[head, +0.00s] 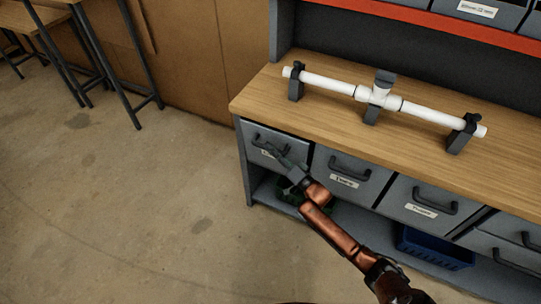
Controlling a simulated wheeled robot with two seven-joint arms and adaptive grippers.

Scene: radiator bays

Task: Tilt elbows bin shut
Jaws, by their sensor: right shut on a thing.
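A row of grey bins with dark handles sits under the wooden bench top. My right gripper (276,153) reaches the leftmost bin (296,147) and is shut at its dark handle (257,143). The gripper and wrist cover part of this bin's front and most of its label, so I cannot read whether it says elbows. The bin's front looks close to level with its neighbours; any small tilt is hard to judge. My left gripper is out of view.
The middle bin (352,190) and the bin to its right (422,216) look shut. A white pipe assembly (327,83) rests on dark clamps on the bench top (290,110). A blue crate (432,250) stands on the lower shelf.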

